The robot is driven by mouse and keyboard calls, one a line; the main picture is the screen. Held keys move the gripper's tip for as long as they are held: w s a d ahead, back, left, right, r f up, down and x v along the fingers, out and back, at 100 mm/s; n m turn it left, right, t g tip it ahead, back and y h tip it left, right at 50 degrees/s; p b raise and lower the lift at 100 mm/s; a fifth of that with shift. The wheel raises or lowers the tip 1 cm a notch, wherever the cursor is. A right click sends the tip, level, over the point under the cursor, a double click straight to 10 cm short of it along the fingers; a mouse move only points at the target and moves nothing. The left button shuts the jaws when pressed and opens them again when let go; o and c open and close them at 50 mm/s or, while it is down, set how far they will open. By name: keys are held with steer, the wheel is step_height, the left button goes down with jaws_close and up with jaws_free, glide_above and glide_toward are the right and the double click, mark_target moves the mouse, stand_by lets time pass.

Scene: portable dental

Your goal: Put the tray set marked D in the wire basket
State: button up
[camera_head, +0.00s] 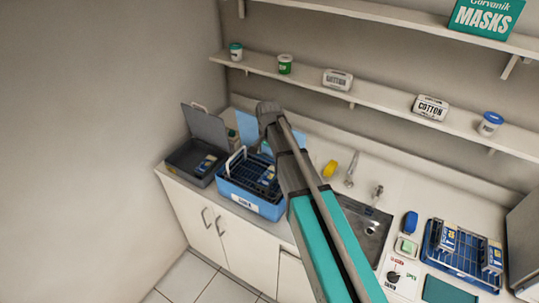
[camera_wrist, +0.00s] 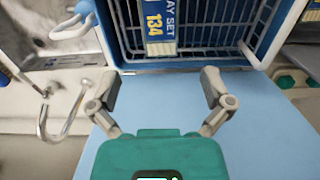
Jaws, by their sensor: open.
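My gripper (camera_wrist: 160,82) is open and empty in the wrist view, over a light blue panel beside the blue box (camera_wrist: 185,66). In the wrist view, a wire basket (camera_wrist: 222,38) sits inside this box. A tray set (camera_wrist: 159,25) with a blue and yellow label reading 134 stands in it, ahead of the fingertips and apart from them. In the head view the blue box (camera_head: 248,204) is on the counter, partly behind my arm, and my fingers are hidden. More tray sets (camera_head: 447,238) stand in a blue wire rack (camera_head: 465,268) at right. No letter D is legible.
A grey box (camera_head: 180,160) with its lid up, holding a tray set (camera_head: 207,164), stands left of the blue box. A sink (camera_head: 372,218) and tap (camera_head: 351,170) are right of my arm. Shelves (camera_head: 310,82) with jars and cartons run along the wall above.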

steer(key=s+d+n, duration=0.6)
steer(key=s+d, duration=0.8)
steer(key=s, duration=0.4)
steer(key=shift+s+n, duration=0.4)
stand_by(0.5)
